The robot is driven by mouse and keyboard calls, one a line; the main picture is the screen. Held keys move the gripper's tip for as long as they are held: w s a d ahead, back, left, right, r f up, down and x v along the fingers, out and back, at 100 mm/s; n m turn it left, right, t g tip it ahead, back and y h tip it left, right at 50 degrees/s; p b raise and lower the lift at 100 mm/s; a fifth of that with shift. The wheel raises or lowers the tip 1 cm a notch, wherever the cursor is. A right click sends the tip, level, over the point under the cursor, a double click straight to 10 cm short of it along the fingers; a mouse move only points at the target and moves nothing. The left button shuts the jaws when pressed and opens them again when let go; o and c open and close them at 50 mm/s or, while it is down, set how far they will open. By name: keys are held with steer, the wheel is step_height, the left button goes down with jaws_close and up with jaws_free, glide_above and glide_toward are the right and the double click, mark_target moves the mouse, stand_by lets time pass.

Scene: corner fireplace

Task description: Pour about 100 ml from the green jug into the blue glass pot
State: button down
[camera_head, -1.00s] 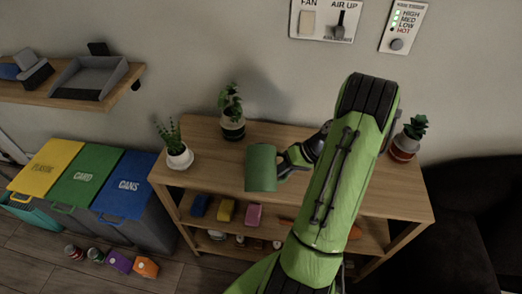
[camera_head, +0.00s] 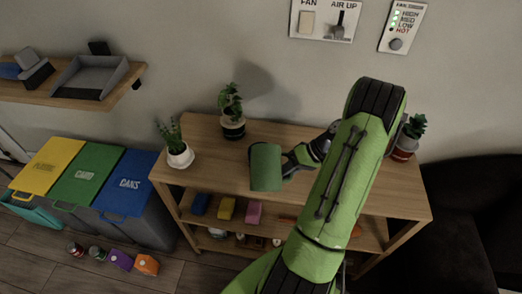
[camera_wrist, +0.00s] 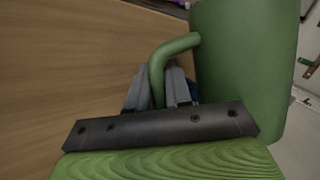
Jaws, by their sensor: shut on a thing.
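The green jug (camera_head: 265,167) is held above the left-middle of the wooden shelf top in the head view. My gripper (camera_head: 293,163) is to its right, shut on its handle. In the wrist view the handle passes between the fingers (camera_wrist: 157,88) of my gripper, and the green jug body (camera_wrist: 245,65) fills the upper right. The jug's contents are not visible. I cannot make out a blue glass pot in the head view. A small blue patch (camera_wrist: 193,89) shows beside the jug in the wrist view, but I cannot tell what it is.
The wooden shelf unit (camera_head: 212,150) carries a white-potted plant (camera_head: 179,154), a dark-potted plant (camera_head: 232,128) and a red-potted plant (camera_head: 404,150). Small boxes (camera_head: 227,209) sit on its lower shelf. Bins (camera_head: 88,177) stand left; a dark sofa (camera_head: 460,230) stands right.

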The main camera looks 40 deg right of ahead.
steer(key=shift+s+f+y+p, duration=0.2)
steer(key=shift+y+p, duration=0.4)
stand_by(1.0)
steer(key=shift+w+d+h+b, duration=0.15)
steer(key=shift+h+b, duration=0.25)
steer(key=shift+b, duration=0.55)
steer(key=b, duration=0.1)
steer(key=f+t+b, duration=0.1)
steer(key=b, duration=0.1)
steer(key=shift+w+d+f+n+h+b, duration=0.2)
steer(key=shift+w+n+h+b, duration=0.1)
steer(key=shift+n+h, duration=0.1)
steer(key=r, duration=0.2)
steer(key=r+t, duration=0.1)
steer(key=shift+w+d+r+h+p, duration=0.2)
steer(key=shift+r+h+p, duration=0.1)
steer(key=shift+r+p, duration=0.1)
steer(key=shift+w+r+n+t+h, duration=0.2)
steer(key=shift+r+n+t+h, duration=0.1)
steer(key=shift+r, duration=0.45)
steer(key=shift+f+b, duration=0.35)
steer(key=shift+b, duration=0.25)
steer(key=shift+f+h+b, duration=0.1)
steer(key=shift+h+b, duration=0.2)
steer(key=shift+b, duration=0.1)
steer(key=shift+w+r, duration=0.1)
steer(key=shift+r, duration=0.1)
